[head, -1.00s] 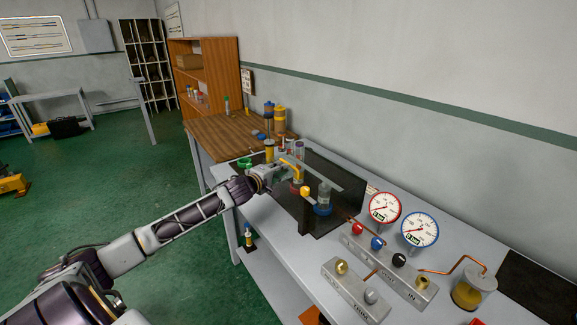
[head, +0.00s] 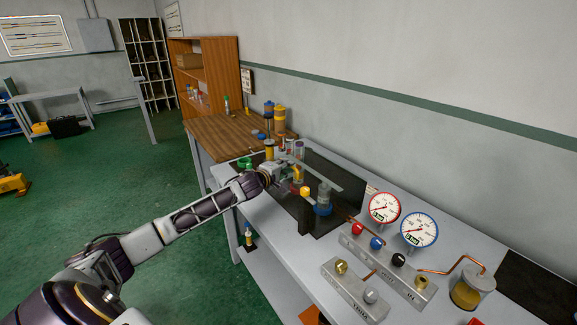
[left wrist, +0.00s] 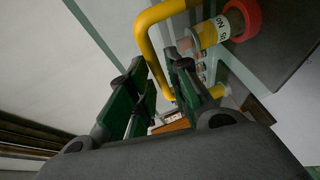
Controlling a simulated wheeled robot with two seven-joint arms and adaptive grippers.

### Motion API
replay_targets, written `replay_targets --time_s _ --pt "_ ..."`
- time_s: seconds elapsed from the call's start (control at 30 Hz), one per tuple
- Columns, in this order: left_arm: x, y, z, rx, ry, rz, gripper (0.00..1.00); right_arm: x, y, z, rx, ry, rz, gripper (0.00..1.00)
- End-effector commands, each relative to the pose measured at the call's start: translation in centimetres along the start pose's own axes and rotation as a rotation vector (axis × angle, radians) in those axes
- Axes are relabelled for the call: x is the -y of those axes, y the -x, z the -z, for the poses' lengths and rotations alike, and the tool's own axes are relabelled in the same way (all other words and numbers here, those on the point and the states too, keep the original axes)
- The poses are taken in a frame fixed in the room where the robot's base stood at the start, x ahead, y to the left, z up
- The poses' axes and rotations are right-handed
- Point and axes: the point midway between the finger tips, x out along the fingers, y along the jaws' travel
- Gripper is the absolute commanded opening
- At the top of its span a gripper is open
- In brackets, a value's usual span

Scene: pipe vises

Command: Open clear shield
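The clear shield (head: 322,178) shows in the head view as a pale, see-through strip over the dark mat on the workbench. My left gripper (head: 293,171) is at the shield's near left end. In the left wrist view a bent yellow handle (left wrist: 147,40) runs down toward the gap between my left gripper's fingers (left wrist: 158,78). The fingers are apart, one on each side of the bar's lower part; contact cannot be told. The handle is largely hidden by the gripper in the head view. My right gripper is not in view.
A blue-based fixture (head: 323,205) and a yellow-topped post (head: 304,191) stand close to my gripper's right. Two dial gauges (head: 384,207) and a valve block (head: 388,265) are farther right. A wooden bench (head: 215,130) stands behind left.

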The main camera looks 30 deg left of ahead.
Motion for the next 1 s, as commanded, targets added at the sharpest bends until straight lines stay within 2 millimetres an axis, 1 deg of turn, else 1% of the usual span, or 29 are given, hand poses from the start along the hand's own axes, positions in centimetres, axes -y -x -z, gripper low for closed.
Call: replay_targets --time_s 0.4,0.9,1.0 --pt "-0.1 -1.9 0.0 0.000 0.000 0.000 0.19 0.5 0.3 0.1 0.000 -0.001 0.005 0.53" --pt "0.0 -2.2 0.0 0.000 0.000 0.000 0.19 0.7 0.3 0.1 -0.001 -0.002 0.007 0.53" --pt "0.0 -2.2 -0.1 0.001 0.000 0.000 0.07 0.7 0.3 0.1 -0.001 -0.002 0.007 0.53"
